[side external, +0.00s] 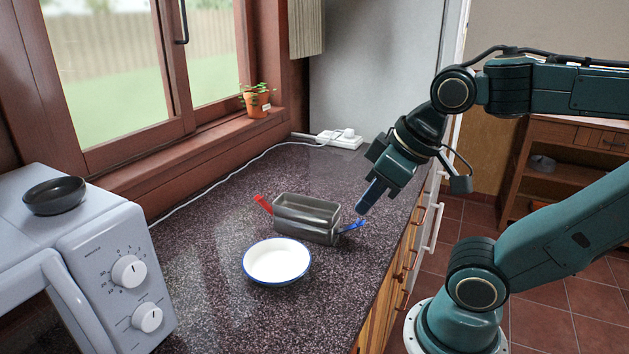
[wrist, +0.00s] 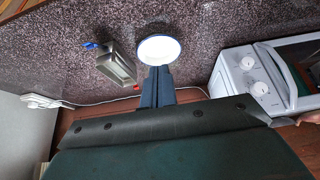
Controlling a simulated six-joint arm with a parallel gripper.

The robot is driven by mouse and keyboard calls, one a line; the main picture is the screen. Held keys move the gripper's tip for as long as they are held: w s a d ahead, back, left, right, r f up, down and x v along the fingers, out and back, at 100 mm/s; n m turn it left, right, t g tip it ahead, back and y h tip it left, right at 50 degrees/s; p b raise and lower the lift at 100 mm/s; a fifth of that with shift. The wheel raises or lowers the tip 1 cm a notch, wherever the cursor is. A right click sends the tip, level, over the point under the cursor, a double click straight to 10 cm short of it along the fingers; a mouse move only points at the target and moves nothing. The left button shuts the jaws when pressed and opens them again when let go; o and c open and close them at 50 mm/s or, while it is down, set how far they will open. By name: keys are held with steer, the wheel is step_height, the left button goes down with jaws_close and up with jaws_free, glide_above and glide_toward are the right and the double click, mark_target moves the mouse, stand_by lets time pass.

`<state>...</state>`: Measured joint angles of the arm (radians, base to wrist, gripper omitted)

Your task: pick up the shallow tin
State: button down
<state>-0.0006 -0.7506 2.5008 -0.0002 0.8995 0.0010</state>
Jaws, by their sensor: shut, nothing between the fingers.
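A grey rectangular metal tin (side external: 306,220) stands on the dark speckled counter; a red piece shows at its left end and a blue piece at its right end. It also shows in the wrist view (wrist: 117,66). A round, shallow white dish with a blue rim (side external: 277,261) lies in front of it, and shows in the wrist view (wrist: 158,50). I cannot tell for certain which one the name shallow tin means. My gripper (side external: 362,207) is shut and empty, above the counter to the right of the metal tin. Its fingers (wrist: 158,70) show in the wrist view.
A white microwave (side external: 110,275) stands at the left with a dark bowl (side external: 54,195) on top. A potted plant (side external: 257,100) sits on the windowsill. A white power strip (side external: 340,138) with a cable lies at the back. The counter's right edge is near my gripper.

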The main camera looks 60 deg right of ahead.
stand_by(0.3)
steer(key=shift+c, duration=1.2)
jaws_free()
steer(key=w+d+f+g, duration=0.2)
steer(key=w+d+g, duration=0.3)
steer(key=w+d, duration=1.2)
steer(key=shift+w+f+n+g, duration=0.3)
steer(key=shift+w+n, duration=0.1)
steer(key=shift+w, duration=0.45)
steer(key=shift+f, duration=0.1)
steer(key=shift+f, duration=4.15)
